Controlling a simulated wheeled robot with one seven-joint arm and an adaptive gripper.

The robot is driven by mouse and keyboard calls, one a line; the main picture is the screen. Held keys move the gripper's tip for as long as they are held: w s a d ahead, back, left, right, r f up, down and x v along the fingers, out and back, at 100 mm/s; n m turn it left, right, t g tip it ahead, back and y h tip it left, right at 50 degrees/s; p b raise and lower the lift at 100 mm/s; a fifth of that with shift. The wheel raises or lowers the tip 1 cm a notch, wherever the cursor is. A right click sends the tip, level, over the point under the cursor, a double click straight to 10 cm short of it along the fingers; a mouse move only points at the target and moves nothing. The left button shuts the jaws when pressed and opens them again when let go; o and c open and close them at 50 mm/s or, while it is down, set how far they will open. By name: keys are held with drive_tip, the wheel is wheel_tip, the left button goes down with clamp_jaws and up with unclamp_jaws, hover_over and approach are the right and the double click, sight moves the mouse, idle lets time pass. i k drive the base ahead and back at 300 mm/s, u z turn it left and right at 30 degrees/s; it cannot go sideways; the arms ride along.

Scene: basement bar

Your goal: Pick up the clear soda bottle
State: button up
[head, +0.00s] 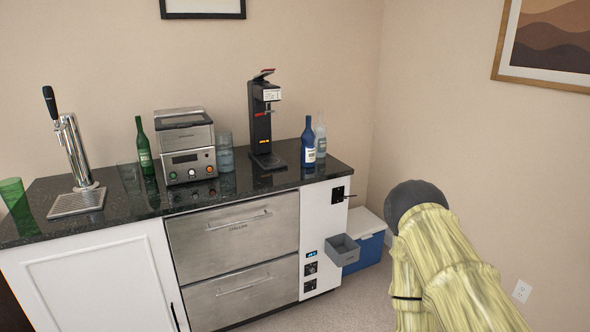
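A clear, pale bottle (321,140) stands upright at the back right end of the dark countertop (230,201); I take it for the clear soda bottle. A dark blue bottle (308,145) with a light label stands just in front and to its left, hiding part of it. My arm, in a yellowish cover with a dark rounded joint, rises at the lower right, in front of the bare wall. My gripper's fingers do not show.
A black dispenser (262,125) stands left of the bottles. Farther left are a steel machine (186,145), a green bottle (143,148) and a beer tap (70,150). A grey bin (343,250) juts from the cabinet's right side, near a blue-and-white cooler (369,239).

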sight(320, 129)
drive_tip(key=z, duration=0.1)
drive_tip(key=i, duration=0.95)
drive_tip(key=z, duration=0.1)
